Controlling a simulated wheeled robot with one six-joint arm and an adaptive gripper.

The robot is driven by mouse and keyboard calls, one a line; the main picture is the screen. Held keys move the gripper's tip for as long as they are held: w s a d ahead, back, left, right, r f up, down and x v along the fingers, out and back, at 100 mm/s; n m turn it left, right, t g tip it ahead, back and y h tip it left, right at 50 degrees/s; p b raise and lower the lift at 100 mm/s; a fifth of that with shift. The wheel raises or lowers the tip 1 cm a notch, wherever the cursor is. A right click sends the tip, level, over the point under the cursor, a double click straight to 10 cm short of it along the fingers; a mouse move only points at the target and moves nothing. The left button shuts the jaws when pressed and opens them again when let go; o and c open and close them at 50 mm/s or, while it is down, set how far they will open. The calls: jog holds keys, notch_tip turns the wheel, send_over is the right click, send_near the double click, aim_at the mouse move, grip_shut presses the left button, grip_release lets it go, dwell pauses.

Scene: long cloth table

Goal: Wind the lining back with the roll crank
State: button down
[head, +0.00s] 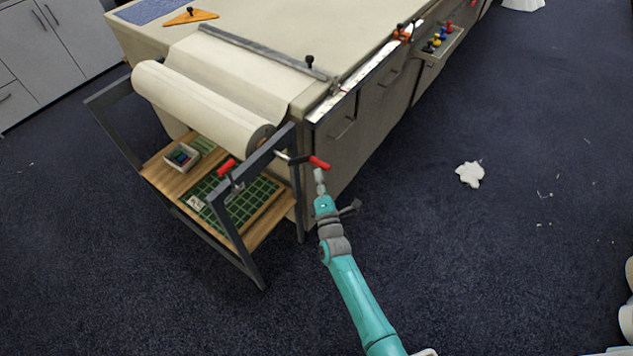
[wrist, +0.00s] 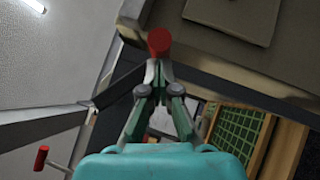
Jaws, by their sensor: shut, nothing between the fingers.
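The cream roll of lining (head: 200,108) lies in a dark metal frame at the table's near end, with its sheet running up onto the tabletop. The roll crank (head: 296,158) sticks out from the roll's right end and has a red handle (head: 319,163). My gripper (head: 320,178) is just below this handle, with its fingers shut and nothing between them. In the wrist view, the red handle (wrist: 159,41) shows end-on just beyond the fingertips of my gripper (wrist: 160,72). I cannot tell whether they touch.
A second red handle (head: 227,166) sits on the dark frame (head: 252,165), left of the crank. A wooden shelf (head: 162,172) holds a green grid mat (head: 255,195) and a small box (head: 182,156). A white crumpled scrap (head: 470,174) lies on the open floor to the right.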

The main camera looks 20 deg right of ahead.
aim_at(325, 168)
jog(key=shift+d, duration=0.1)
jog(key=shift+w+d+r+n+t, duration=0.25)
jog(key=shift+d+n+t, duration=0.15)
jog(key=shift+n, duration=0.1)
jog(key=n+y, duration=0.1)
jog(key=r+n+t, duration=0.1)
jog(key=shift+w+d+r+n+t+y, duration=0.1)
jog(key=shift+w+d+n+t+y, duration=0.2)
jog(key=shift+w+d+y, duration=0.1)
jog(key=shift+w+d+r+n, duration=0.15)
jog(key=shift+d+r+n, duration=0.1)
jog(key=shift+r+n, duration=0.35)
jog(key=shift+f, duration=0.1)
